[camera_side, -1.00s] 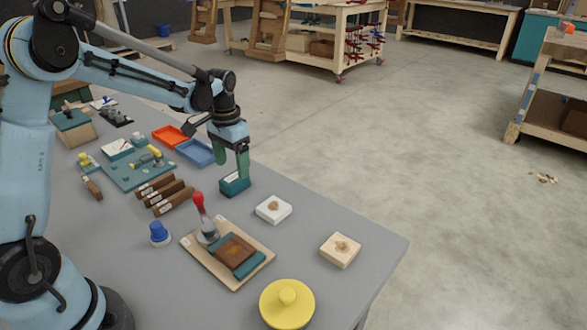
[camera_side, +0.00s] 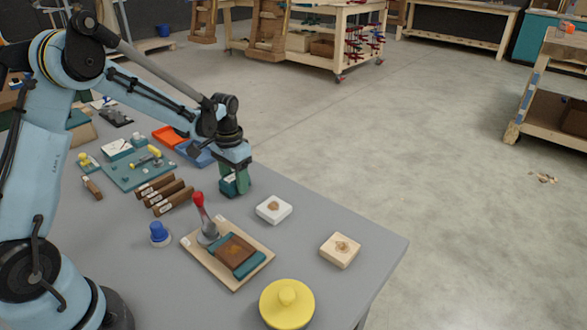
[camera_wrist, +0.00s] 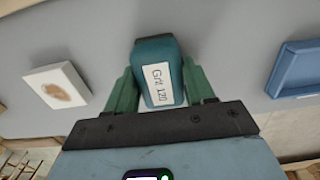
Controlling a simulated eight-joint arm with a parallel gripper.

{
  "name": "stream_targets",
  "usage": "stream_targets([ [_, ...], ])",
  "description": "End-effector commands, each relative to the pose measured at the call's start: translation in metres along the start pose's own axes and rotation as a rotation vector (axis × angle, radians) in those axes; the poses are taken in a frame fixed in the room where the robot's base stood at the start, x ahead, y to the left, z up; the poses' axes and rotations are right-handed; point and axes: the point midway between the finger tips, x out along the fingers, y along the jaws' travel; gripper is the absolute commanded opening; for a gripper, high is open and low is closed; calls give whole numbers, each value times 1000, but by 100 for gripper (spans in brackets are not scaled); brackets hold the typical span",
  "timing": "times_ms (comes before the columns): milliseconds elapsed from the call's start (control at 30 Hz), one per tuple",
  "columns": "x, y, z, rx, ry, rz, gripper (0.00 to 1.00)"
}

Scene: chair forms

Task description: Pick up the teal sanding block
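The teal sanding block (camera_side: 229,187) sits on the grey table, toward its far edge. Its white "Grit 120" label shows in the wrist view, where the block (camera_wrist: 156,50) stands between my green fingers. My gripper (camera_side: 235,181) is lowered over the block, with one finger on either side. In the wrist view my gripper (camera_wrist: 158,82) has both fingers very close to the block's sides. I cannot tell whether they press on it. The near finger hides part of the block in the side view.
A white block (camera_side: 273,209) lies to the right, also seen in the wrist view (camera_wrist: 57,86). A blue tray (camera_side: 195,153) is just behind left. Brown blocks (camera_side: 168,195) and a wooden board (camera_side: 205,262) stand nearer. The table's far edge is close.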

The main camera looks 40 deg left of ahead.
Motion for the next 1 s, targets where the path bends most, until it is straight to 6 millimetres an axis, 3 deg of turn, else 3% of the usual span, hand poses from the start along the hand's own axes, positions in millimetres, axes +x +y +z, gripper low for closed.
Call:
stream_targets([
  [33,0,0,0,0,0,0,33],
  [100,0,0,0,0,0,0,23],
  [467,-5,0,0,0,0,0,23],
  [733,-40,0,0,0,0,0,23],
  [1000,-76,59,17,7,0,0,23],
])
